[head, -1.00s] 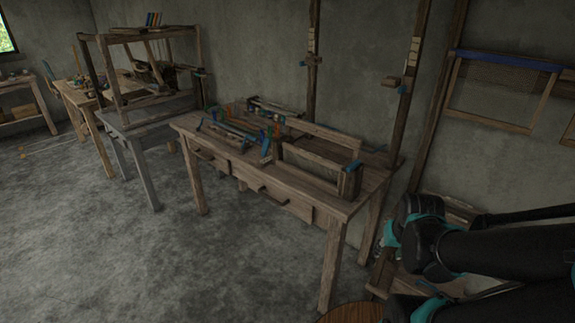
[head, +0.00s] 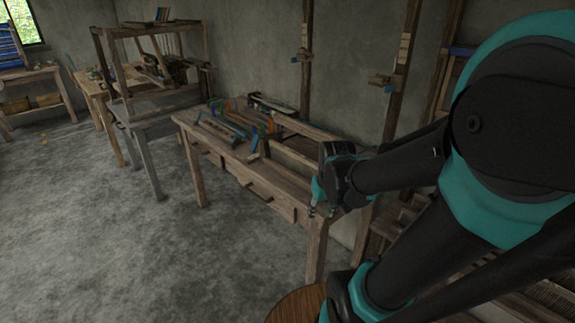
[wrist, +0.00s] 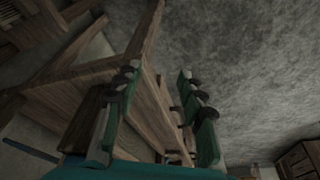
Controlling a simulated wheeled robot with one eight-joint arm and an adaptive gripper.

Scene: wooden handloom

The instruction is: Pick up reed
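I cannot tell for sure which part is the reed. A group of wooden loom parts with blue, green and orange pieces (head: 235,125) lies on the middle wooden table (head: 250,174). My gripper (head: 321,211) hangs at the table's near right end, to the right of and nearer than these parts. In the wrist view my gripper (wrist: 158,73) has its two green fingers apart with nothing between them. Behind the fingers, the wrist view shows wooden table parts and grey floor. My arm hides the table's right end in the head view.
A grey table (head: 146,132) with a wooden loom frame (head: 158,29) stands at the back left. Wooden posts (head: 306,60) stand against the wall behind the middle table. A round wooden top (head: 293,305) is at the bottom. The floor on the left (head: 110,240) is clear.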

